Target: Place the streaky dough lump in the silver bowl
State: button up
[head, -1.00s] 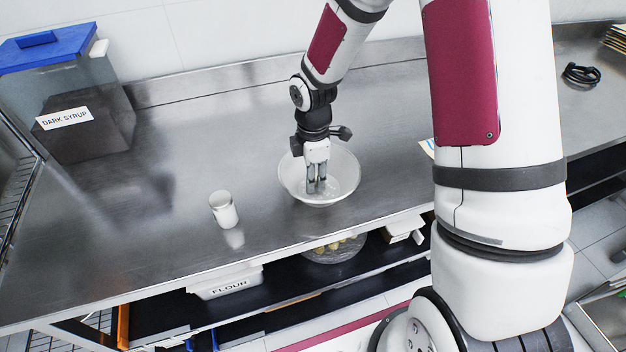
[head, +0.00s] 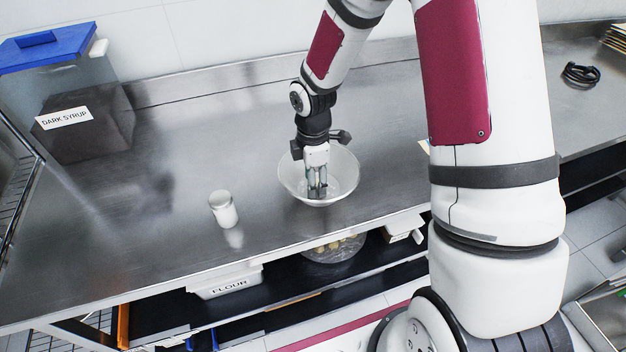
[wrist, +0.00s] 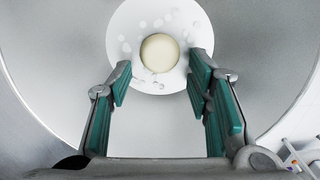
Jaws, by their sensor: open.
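The silver bowl (head: 342,178) stands on the steel counter, shown pale and shiny. Its inner wall fills much of the wrist view (wrist: 50,45). A round cream lump (wrist: 160,53), which looks like the dough, lies on the bowl's pale, spotted bottom; I cannot make out streaks on it. My gripper (head: 317,196) points down into the bowl. In the wrist view my gripper (wrist: 160,88) is open, its two green-padded fingers apart, with the lump beyond the tips and roughly between them. Nothing is held. The lump is not distinguishable in the head view.
A white-filled jar (head: 223,209) stands left of the bowl near the counter's front edge. A dark syrup bin (head: 85,130) with a blue lid is at the back left. Below are a flour bin (head: 228,284) and a bowl of pale lumps (head: 335,250). The counter between the syrup bin and bowl is clear.

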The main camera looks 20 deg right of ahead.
jog(key=s+d+r+m+t+h, duration=0.1)
jog(key=s+r+m, duration=0.3)
jog(key=r, duration=0.8)
jog(key=s+d+r+m+t, duration=0.15)
jog(key=s+r+m, duration=0.3)
jog(key=r, duration=0.85)
jog(key=s+r+m+t, duration=0.1)
jog(key=s+r+m, duration=0.2)
jog(key=s, duration=0.3)
jog(key=s+r+m+t+y, duration=0.1)
jog(key=s+r+m+t, duration=0.1)
jog(key=s+m, duration=0.4)
jog(key=shift+s+a+r, duration=0.4)
jog(key=shift+s, duration=0.05)
